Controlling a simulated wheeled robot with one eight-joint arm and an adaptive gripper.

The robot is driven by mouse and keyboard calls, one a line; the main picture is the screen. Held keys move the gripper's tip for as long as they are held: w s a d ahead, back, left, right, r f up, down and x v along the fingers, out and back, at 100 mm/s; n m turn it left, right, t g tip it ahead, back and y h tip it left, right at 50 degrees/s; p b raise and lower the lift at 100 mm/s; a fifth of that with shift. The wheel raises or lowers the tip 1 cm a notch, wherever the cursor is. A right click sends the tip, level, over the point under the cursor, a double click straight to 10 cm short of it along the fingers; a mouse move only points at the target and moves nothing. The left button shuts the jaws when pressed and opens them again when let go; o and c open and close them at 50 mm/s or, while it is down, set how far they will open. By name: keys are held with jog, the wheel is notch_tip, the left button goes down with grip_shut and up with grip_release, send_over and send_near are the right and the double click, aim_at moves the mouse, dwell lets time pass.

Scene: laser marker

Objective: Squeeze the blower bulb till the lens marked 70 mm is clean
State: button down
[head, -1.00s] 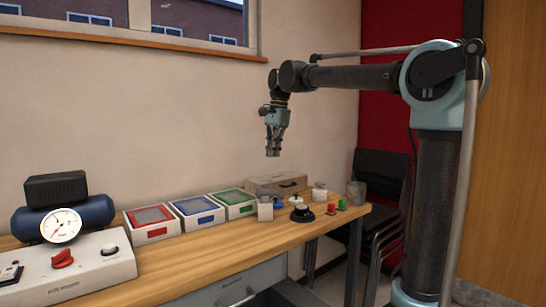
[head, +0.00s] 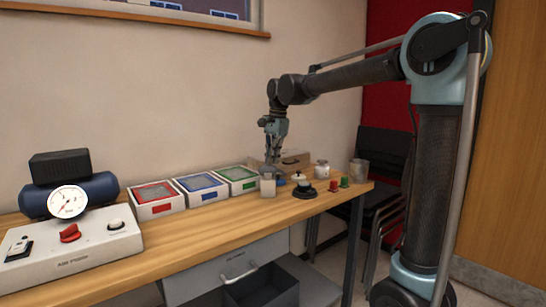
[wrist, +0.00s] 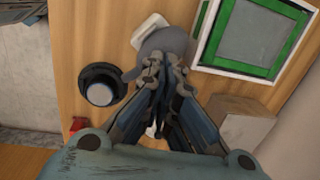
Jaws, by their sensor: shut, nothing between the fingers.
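My gripper (head: 272,158) is shut and empty, pointing down at the far right part of the bench. In the wrist view my gripper (wrist: 158,65) has its fingertips together over a rounded grey-blue thing, which looks like the blower bulb (wrist: 163,40). The fingers hide part of it, and I cannot tell whether they touch it. A round black holder with a pale disc, perhaps a lens (wrist: 100,94), stands left of the fingers. The holder also shows in the head view (head: 304,192). No 70 mm mark is readable, and I cannot judge dirt on the disc.
Trays with red (head: 155,198), blue (head: 201,186) and green (head: 238,178) frames line the wall. A small grey block (head: 267,187), a cardboard-coloured box (head: 296,162), a white jar (head: 322,170) and red and green caps crowd nearby. The front bench strip (head: 215,220) is clear.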

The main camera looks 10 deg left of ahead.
aim_at(272, 170)
jog(key=shift+f, duration=0.9)
jog(key=shift+r, duration=0.15)
notch_tip(272, 170, up, 14)
jog(key=d, duration=0.1)
jog(key=shift+d+f, duration=0.2)
jog(key=shift+d, duration=0.15)
dwell(0.4)
jog(key=shift+s+a+r+t+h, duration=0.2)
jog(key=shift+s+a+r+t, duration=0.15)
jog(key=shift+s, duration=0.25)
jog(key=shift+s+a+r+t+h, duration=0.2)
jog(key=shift+s+a+r+t, duration=0.15)
jog(key=shift+s, duration=0.3)
jog(key=shift+s+a+r+t+h, duration=0.25)
jog(key=shift+s+t, duration=0.15)
jog(key=shift+s, duration=0.2)
